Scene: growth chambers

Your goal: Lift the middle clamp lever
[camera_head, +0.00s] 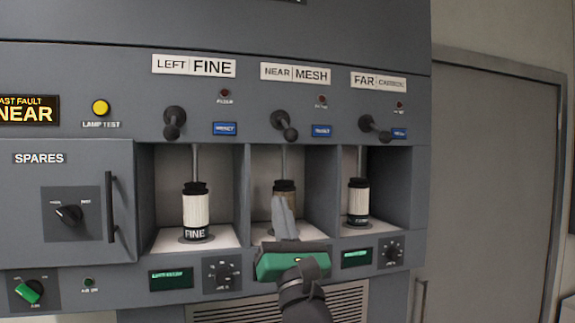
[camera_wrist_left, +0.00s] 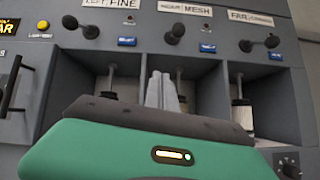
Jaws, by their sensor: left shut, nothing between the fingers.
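The middle clamp lever (camera_head: 286,126) is a dark knobbed lever on the panel under the NEAR MESH label, tilted down to the right. It also shows in the left wrist view (camera_wrist_left: 175,30). Below it a brownish filter cartridge (camera_head: 285,187) stands in the middle bay, partly hidden by my fingers. My left gripper (camera_head: 283,204) is green with grey fingers pointing up; it is shut and empty, in front of the middle bay and below the lever, apart from it. In the left wrist view its fingers (camera_wrist_left: 161,88) point up below the lever. My right gripper is in neither view.
Similar levers sit left (camera_head: 174,122) and right (camera_head: 376,127). White cartridges stand in the left bay (camera_head: 195,211) and right bay (camera_head: 358,202). Grey dividers (camera_head: 258,180) separate the bays. A SPARES door (camera_head: 80,200) with a vertical handle is at left.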

